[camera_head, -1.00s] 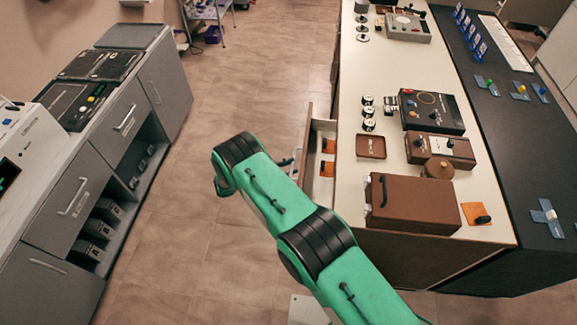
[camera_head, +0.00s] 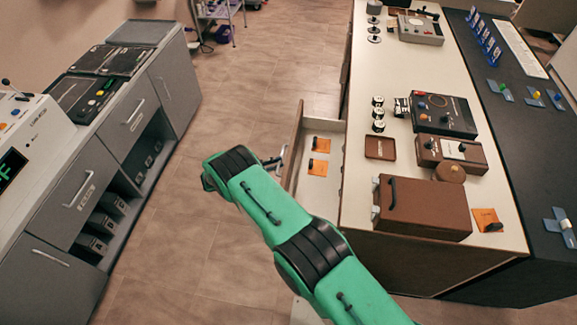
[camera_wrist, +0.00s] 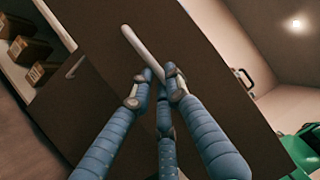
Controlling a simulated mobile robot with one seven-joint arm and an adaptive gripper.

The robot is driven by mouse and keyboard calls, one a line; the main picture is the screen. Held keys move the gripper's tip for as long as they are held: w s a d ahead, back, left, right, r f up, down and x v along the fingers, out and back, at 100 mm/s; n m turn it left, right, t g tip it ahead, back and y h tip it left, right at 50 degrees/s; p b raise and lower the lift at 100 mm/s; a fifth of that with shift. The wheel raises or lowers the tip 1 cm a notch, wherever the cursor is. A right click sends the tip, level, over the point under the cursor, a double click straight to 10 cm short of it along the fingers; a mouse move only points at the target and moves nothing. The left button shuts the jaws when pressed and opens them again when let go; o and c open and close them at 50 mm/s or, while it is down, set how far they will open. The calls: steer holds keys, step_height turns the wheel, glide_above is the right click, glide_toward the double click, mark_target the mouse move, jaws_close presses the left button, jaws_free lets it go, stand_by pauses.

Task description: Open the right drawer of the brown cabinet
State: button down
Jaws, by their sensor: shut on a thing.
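The brown cabinet (camera_head: 400,262) has a cream top and stands right of centre in the head view. One of its drawers (camera_head: 328,188) is pulled well out to the left, with two orange cards (camera_head: 318,167) inside. My gripper (camera_head: 277,160) is at the outer face of this drawer, mostly hidden behind my green arm. In the wrist view, my gripper (camera_wrist: 155,90) is shut on the pale bar handle (camera_wrist: 136,42) of the dark brown drawer front (camera_wrist: 105,42).
A grey cabinet (camera_head: 80,190) with drawers and an open shelf stands at left, with floor (camera_head: 240,95) between. A brown case (camera_head: 425,205), a small tray (camera_head: 380,147) and control boxes (camera_head: 443,115) stand on the cream top. A wheeled cart (camera_head: 220,12) is at the back.

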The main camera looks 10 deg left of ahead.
steer(key=shift+a, duration=0.7)
steer(key=c, duration=1.7)
jaws_free()
steer(key=shift+o, duration=0.2)
step_height(320, 180, up, 6)
steer(key=s+a, duration=0.1)
steer(key=a, duration=0.1)
steer(key=shift+a+r, duration=0.25)
steer(key=shift+a, duration=0.05)
